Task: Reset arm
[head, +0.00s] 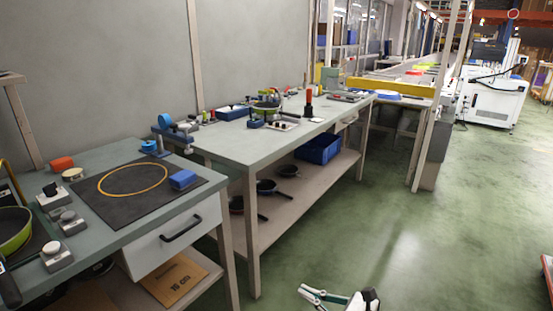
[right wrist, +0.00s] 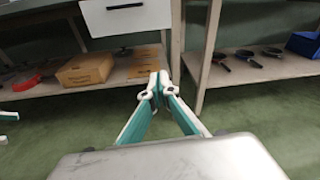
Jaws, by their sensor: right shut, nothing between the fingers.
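My right gripper (head: 310,292) shows at the bottom of the head view, with white and teal fingers over the green floor. In the right wrist view its fingertips (right wrist: 157,84) meet with nothing between them. It is in front of the workbenches, clear of them, and touches nothing that I can see. My left gripper is not in the head view. A white and teal piece at the left edge of the right wrist view looks like part of it, too cropped to show its state.
A near bench with a dark mat (head: 118,203) and a white drawer (head: 170,240) stands at left. A longer bench (head: 235,147) is behind it, with pans (head: 267,187) and a blue bin (head: 318,149) on its lower shelf. Open floor (head: 430,220) lies to the right.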

